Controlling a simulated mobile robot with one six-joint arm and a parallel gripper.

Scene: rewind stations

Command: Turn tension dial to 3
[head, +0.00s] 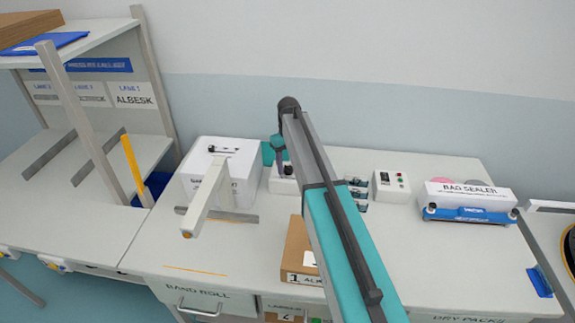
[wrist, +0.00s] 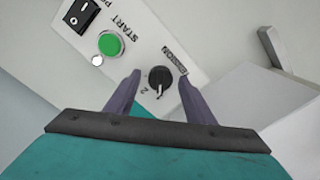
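The tension dial (wrist: 160,76) is a round black knob on a white control panel (wrist: 130,62), in the wrist view. Its white mark points down in the picture, close to a printed character that looks like a 2. My gripper (wrist: 159,80) is open, with one purple-grey finger on each side of the dial. I cannot tell whether the fingertips touch it. In the head view my gripper (head: 284,168) is over a small white box (head: 283,186) beside a larger white machine, and the dial cannot be made out there.
A green START button (wrist: 110,44) and a black rocker switch (wrist: 82,14) sit beside the dial. The white machine (head: 205,180) stands left of my gripper. A cardboard box (head: 296,250), a small control box (head: 391,185) and a bag sealer (head: 467,202) are on the bench.

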